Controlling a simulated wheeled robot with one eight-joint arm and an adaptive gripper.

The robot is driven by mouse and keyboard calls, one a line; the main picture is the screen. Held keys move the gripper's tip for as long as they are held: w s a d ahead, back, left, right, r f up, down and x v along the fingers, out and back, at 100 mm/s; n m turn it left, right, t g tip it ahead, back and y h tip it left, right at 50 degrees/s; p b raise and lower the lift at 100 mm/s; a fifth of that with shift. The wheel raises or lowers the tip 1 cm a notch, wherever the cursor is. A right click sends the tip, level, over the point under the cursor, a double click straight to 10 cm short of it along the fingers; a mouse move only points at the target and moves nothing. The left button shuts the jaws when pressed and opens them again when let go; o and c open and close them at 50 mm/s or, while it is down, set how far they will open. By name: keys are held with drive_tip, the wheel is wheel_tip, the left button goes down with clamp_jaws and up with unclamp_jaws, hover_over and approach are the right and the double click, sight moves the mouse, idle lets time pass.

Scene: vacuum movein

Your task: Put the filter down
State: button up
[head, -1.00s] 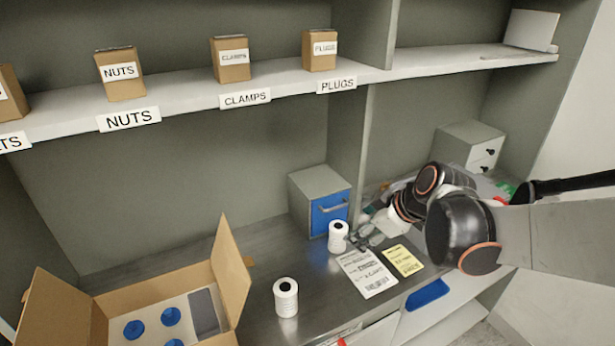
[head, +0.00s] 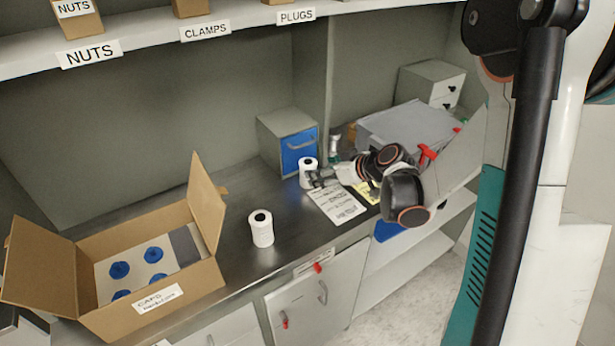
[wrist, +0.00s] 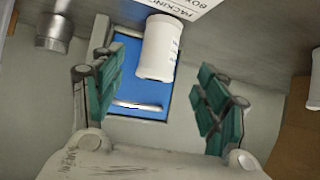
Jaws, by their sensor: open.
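A white cylindrical filter (head: 307,168) with a dark hole in its top stands upright on the steel bench, in front of the blue-fronted cabinet. My gripper (head: 320,178) is right beside it in the head view. In the wrist view the filter (wrist: 158,50) shows ahead, between the lines of my open green-padded fingers (wrist: 160,95). Nothing is clamped between the pads; I cannot tell whether a finger touches the filter. A second white filter (head: 262,229) stands upright on the bench nearer the open carton, and part of it shows at the right edge of the wrist view (wrist: 314,82).
The open carton (head: 155,301) with blue caps is at the left. The small cabinet (head: 287,125) is close behind the near filter. Printed sheets (head: 338,206) lie beside it. A shelf (head: 240,22) runs above. Bare bench lies between the two filters.

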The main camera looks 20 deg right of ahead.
sight(305, 163)
drive_tip(key=b+x, duration=0.3)
drive_tip(key=x, duration=0.5)
drive_tip(key=shift+w, duration=0.2)
drive_tip(key=shift+r, duration=0.1)
drive_tip(key=shift+c, duration=0.4)
drive_tip(key=c, duration=1.3)
